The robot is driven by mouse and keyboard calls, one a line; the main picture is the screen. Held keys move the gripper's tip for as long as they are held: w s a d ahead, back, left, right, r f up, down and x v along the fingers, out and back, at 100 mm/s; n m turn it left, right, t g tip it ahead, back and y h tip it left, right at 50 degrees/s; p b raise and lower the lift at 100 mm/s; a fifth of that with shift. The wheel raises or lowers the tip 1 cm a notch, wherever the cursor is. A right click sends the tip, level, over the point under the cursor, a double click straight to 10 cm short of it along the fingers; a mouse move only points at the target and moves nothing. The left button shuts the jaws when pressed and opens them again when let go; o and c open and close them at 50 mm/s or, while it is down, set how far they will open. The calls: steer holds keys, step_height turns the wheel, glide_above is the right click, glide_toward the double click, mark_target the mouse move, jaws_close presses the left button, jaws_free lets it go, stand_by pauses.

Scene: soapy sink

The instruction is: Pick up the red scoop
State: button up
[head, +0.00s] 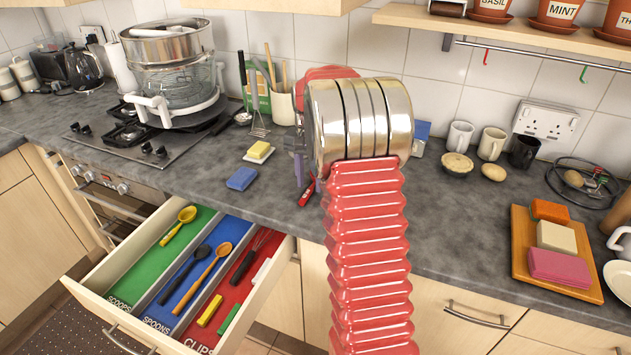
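A small red object (307,192) lies at the front of the grey worktop, just left of my red arm. It may be the red scoop, but it is partly hidden and I cannot tell its full shape. Greyish parts (298,165) beside my arm's metal bands, just above the red object, may belong to my gripper. The fingertips are hidden behind my arm, so I cannot see whether they are open or touch anything. An open drawer (275,293) at lower left has a green scoops section (135,268) holding a yellow scoop (178,226).
A blue sponge (242,179) lies left of my arm. A wooden board (520,265) with coloured blocks is at right. Worktop between my arm and board is clear.

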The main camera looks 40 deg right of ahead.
steer(key=shift+f, duration=0.95)
steer(key=shift+c, duration=0.3)
jaws_close()
